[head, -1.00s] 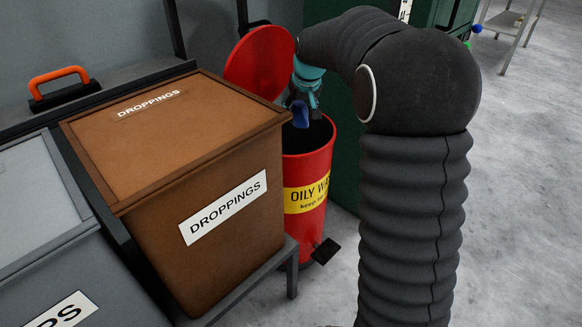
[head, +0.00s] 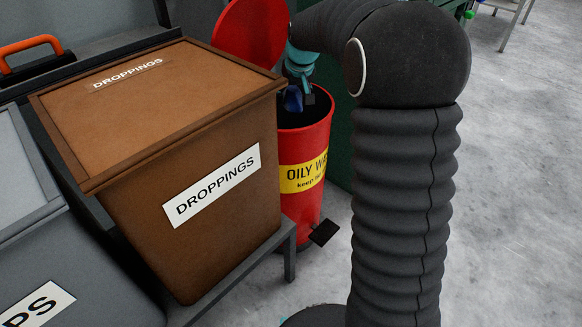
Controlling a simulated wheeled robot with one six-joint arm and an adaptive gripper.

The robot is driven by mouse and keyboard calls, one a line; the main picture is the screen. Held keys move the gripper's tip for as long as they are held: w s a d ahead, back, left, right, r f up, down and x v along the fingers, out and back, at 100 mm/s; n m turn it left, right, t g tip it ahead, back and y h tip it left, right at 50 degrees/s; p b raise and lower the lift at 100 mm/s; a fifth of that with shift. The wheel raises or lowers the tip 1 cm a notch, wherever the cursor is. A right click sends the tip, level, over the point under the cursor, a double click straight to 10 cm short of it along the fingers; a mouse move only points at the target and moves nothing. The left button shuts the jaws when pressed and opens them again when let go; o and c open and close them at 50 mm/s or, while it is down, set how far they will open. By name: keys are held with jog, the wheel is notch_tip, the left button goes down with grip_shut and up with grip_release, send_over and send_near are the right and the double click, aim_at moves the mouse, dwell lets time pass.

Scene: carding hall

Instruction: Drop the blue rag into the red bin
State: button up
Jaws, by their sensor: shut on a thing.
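The red bin (head: 310,150) stands behind and to the right of the brown box, with a yellow label reading "OILY W..." and a black pedal at its foot. Its round red lid (head: 250,35) is raised, and its dark mouth faces up. My gripper (head: 300,100) is at the bin's mouth, shut on the blue rag (head: 292,98). Only a small dark blue part of the rag shows, over the opening. The brown box partly hides the bin's left side, and I cannot tell how far the rag is below the rim.
A brown lidded box (head: 160,110) marked "DROPPINGS" sits on a grey stand (head: 245,270) left of the bin. A grey box (head: 70,275) is at lower left, with an orange-handled thing (head: 28,48) behind. A dark green cabinet (head: 340,150) stands right of the bin. Open floor lies at right.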

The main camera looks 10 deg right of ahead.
jog(key=o, duration=1.3)
jog(key=v, duration=1.2)
